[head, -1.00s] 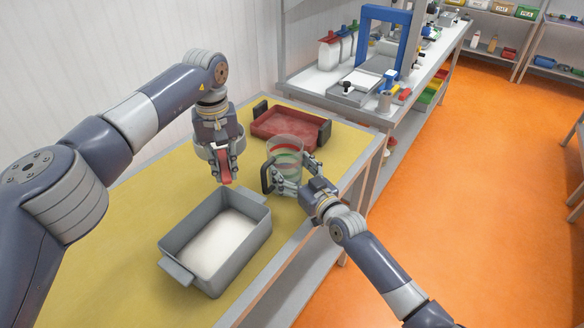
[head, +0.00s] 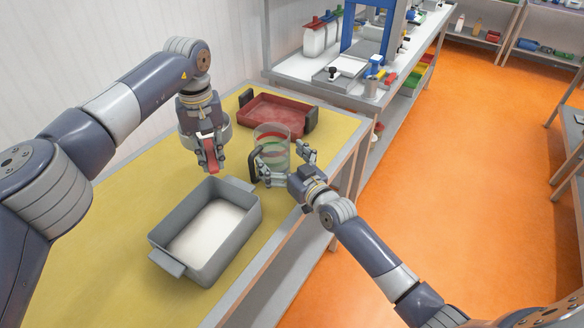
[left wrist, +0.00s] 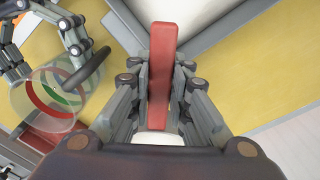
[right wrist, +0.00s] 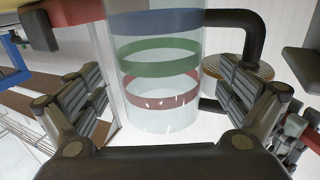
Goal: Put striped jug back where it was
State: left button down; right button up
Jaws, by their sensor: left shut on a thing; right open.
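The striped jug (head: 272,135) is clear with coloured bands and a dark handle. It stands upright on the yellow tabletop beyond the grey tray. My right gripper (head: 285,163) is open at the jug, fingers spread on its near side. In the right wrist view the jug (right wrist: 155,110) shows between the spread fingers, with gaps on both sides. My left gripper (head: 209,165) is shut on a red bar (left wrist: 162,60), left of the jug and above the table. The jug (left wrist: 38,98) also shows at the left of the left wrist view.
A grey tray (head: 250,222) with pale contents is in front of the jug. A red tray (head: 275,110) with dark end handles lies just behind it. The table's right edge is close to the jug. A bench with a blue frame (head: 372,12) stands farther back.

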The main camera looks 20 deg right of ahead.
pick_arm(q)
jog(key=shift+f+b, duration=0.65)
jog(key=shift+f, duration=0.05)
pick_arm(e)
jog(key=v, duration=1.1)
jog(key=shift+s+d, duration=0.15)
jog(key=shift+s, duration=0.15)
jog(key=shift+f, duration=0.1)
